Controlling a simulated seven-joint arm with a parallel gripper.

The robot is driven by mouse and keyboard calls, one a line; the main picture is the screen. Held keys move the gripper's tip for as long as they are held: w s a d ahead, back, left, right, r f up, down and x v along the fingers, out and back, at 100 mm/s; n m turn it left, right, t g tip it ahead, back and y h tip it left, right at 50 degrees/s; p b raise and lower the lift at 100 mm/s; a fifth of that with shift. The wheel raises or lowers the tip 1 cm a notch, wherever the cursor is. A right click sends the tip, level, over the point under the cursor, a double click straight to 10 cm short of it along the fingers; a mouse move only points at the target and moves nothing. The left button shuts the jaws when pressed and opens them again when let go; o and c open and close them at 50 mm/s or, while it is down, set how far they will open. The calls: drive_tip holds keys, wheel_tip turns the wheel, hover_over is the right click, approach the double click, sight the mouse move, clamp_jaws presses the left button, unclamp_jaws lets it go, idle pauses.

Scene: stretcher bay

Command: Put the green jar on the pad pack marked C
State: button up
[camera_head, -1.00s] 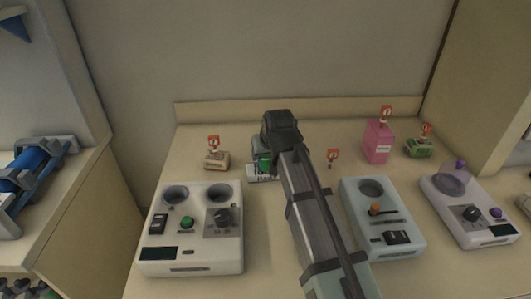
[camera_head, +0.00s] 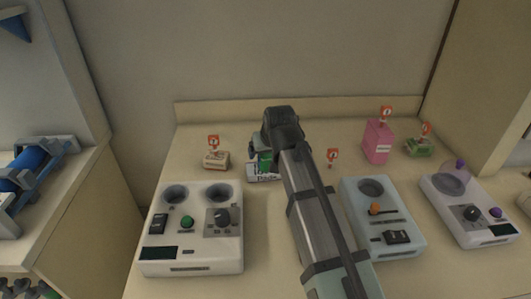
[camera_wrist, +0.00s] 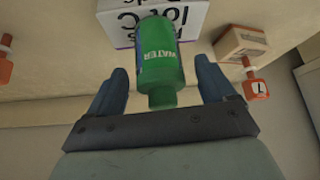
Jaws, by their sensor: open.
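The green jar (camera_head: 265,161), with "WATER" lettering in the wrist view (camera_wrist: 160,60), appears to rest on the white pad pack (camera_head: 262,179). The pack also shows in the wrist view (camera_wrist: 196,18), with a purple edge and dark print that includes a C. My gripper (camera_wrist: 156,68) is open. Its two blue-grey fingers stand on either side of the jar with a visible gap on each side. In the head view my arm and wrist hide the pack's right side and part of the jar's surroundings.
A beige box (camera_head: 216,160) with a red tag stands left of the pack. A red tag (camera_head: 333,155) shows right of my arm. A pink container (camera_head: 378,142) and a green block (camera_head: 419,148) stand further right. Devices with knobs (camera_head: 190,245), (camera_head: 385,235) fill the front.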

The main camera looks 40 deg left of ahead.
drive_tip(key=v, duration=1)
drive_tip(key=shift+r, duration=0.2)
drive_tip(key=shift+d, duration=0.1)
